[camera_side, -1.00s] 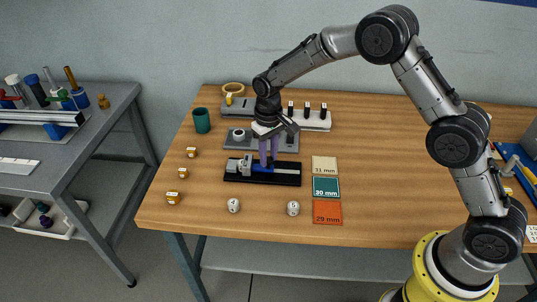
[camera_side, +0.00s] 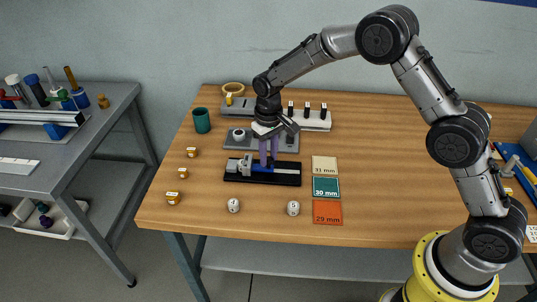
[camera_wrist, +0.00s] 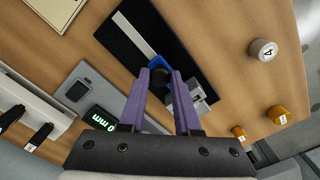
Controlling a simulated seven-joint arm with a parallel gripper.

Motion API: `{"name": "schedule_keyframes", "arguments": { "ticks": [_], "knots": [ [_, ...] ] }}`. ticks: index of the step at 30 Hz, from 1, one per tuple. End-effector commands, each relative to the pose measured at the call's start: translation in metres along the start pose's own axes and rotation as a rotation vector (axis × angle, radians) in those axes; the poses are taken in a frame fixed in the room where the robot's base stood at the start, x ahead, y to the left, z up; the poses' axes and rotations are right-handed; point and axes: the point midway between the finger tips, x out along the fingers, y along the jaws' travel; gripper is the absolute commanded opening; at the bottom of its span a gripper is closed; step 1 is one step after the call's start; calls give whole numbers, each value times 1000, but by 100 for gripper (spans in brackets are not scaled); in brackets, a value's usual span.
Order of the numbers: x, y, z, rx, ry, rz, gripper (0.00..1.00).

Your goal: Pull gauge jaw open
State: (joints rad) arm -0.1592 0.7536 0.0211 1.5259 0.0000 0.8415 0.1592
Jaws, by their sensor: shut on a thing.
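The gauge is a black base (camera_side: 287,180) with a silver fixed jaw (camera_side: 244,165) at its left end and a pale rail along it. A blue sliding jaw (camera_side: 256,168) sits close beside the silver jaw; I cannot tell if they touch. My gripper (camera_side: 268,163) points down with its purple fingers shut on the blue jaw. In the wrist view the fingers (camera_wrist: 161,72) straddle the blue jaw (camera_wrist: 150,63), with the silver jaw (camera_wrist: 200,98) just to the right. A green-lit display (camera_wrist: 101,123) shows "0 mm", its left part possibly hidden.
Cards marked 31 mm (camera_side: 324,165), 30 mm (camera_side: 325,187) and 29 mm (camera_side: 327,212) lie right of the gauge. White numbered pieces (camera_side: 233,205) (camera_side: 293,208) stand in front. Small orange pieces (camera_side: 174,198) and a green cup (camera_side: 202,120) are left. A rack (camera_side: 315,124) stands behind.

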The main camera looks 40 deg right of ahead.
Motion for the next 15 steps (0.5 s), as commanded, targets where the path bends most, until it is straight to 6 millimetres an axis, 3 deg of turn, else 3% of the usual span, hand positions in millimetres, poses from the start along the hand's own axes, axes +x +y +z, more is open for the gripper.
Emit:
{"name": "schedule_keyframes", "arguments": {
  "ticks": [9,15],
  "knots": [
    [-2,27,25,1,2,1,0],
    [-2,30,28,0,0,2,0]
  ]
}}
